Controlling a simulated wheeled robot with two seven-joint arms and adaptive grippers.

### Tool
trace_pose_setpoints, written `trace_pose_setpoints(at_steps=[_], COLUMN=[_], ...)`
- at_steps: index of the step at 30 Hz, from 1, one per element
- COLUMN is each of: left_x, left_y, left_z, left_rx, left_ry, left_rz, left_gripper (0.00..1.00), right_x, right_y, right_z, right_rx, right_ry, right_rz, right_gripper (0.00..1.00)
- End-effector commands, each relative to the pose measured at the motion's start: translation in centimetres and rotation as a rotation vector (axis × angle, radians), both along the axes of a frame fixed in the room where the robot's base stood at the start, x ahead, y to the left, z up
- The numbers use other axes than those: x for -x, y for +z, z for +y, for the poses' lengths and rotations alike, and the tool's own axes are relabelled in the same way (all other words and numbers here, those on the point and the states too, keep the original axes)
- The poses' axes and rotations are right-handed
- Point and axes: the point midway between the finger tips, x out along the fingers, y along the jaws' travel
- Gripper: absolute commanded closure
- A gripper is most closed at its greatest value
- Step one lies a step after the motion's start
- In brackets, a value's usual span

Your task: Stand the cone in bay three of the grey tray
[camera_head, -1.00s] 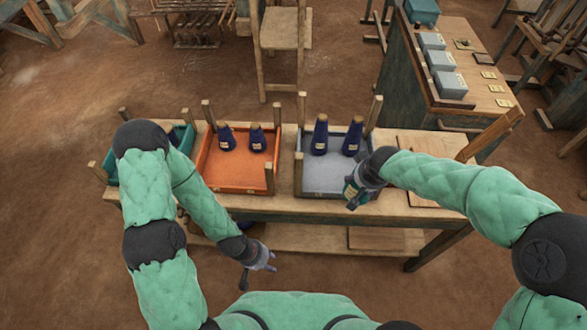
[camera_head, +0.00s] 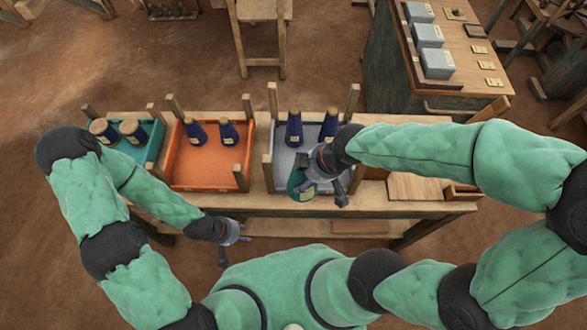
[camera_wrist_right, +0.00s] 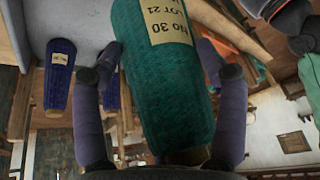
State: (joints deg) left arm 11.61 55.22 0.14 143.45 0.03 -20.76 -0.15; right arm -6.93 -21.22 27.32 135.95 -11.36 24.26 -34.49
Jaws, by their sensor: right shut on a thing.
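A green cone (camera_head: 298,186) with a pale label is in my right gripper (camera_head: 322,188), at the front edge of the grey tray (camera_head: 283,172). In the right wrist view the green cone (camera_wrist_right: 168,85) sits between both fingers, and its label reads No 30 LOT 21. Two blue cones (camera_head: 294,127) (camera_head: 329,125) stand at the back of the grey tray. My arm hides the tray's front right part, and I cannot tell whether the green cone touches the tray. My left gripper (camera_head: 236,236) hangs in front of the bench, empty; its finger opening is unclear.
Left of the grey tray are an orange tray (camera_head: 208,166) with two blue cones and a teal tray (camera_head: 152,151) with two brown-topped cones. Wooden posts rise at the tray corners. A side table (camera_head: 470,75) with grey boxes stands at the back right.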

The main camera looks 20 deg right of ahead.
Motion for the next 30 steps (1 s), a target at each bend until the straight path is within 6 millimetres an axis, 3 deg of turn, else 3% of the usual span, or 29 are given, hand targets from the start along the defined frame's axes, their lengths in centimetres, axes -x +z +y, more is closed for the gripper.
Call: trace_pose_setpoints(at_steps=[5,16,30], left_x=[0.0,0.0,0.0], left_y=[-0.5,-2.6,-4.9], left_z=[0.0,0.0,0.0], left_rx=[0.000,0.000,0.000], left_ry=[0.000,0.000,0.000], left_rz=[0.000,0.000,0.000], left_gripper=[0.60,0.60,0.60], right_x=[0.7,-0.1,-8.7], right_y=[0.2,0.0,-4.6], right_z=[0.8,3.0,0.4], right_rx=[-0.001,-0.002,-0.001], right_ry=[0.048,0.044,0.042], right_rz=[0.001,0.034,0.040], right_gripper=[0.68,0.68,0.68])
